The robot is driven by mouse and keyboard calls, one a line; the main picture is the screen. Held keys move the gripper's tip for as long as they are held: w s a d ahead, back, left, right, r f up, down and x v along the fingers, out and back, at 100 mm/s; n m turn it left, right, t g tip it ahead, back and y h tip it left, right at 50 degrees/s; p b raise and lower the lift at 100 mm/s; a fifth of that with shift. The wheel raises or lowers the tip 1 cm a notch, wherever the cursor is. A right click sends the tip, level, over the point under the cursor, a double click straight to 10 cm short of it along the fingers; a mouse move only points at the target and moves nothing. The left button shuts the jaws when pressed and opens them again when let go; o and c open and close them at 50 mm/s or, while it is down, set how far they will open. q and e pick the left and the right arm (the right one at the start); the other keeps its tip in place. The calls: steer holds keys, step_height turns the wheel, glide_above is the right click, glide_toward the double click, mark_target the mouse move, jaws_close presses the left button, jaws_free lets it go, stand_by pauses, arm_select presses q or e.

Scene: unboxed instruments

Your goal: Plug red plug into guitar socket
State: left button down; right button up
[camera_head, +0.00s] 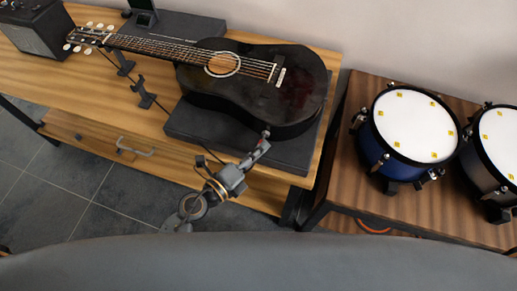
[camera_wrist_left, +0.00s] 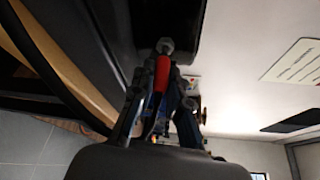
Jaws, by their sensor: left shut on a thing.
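The black guitar (camera_head: 255,85) lies on a dark pad on the wooden table. A small grey piece at its lower right edge looks like the guitar socket (camera_head: 266,134). My left gripper (camera_head: 260,147) is beside that edge, with its fingers pointing at the socket. In the left wrist view the fingers are shut on the red plug (camera_wrist_left: 161,76). A grey metal piece (camera_wrist_left: 165,46) sits at the plug's far end, against the dark guitar body; I cannot tell whether the plug is inside the socket or only in front of it. My right gripper is not in view.
Small black stands (camera_head: 144,93) and an amplifier (camera_head: 38,28) are on the left. A blue drum (camera_head: 412,125) and another drum stand on the right table. A drawer handle (camera_head: 135,151) sticks out below.

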arm_select(q)
steer(key=shift+w+d, duration=0.25)
steer(key=shift+w, duration=0.65)
stand_by(0.7)
steer(key=c, duration=1.2)
jaws_free()
steer(key=shift+w, duration=0.1)
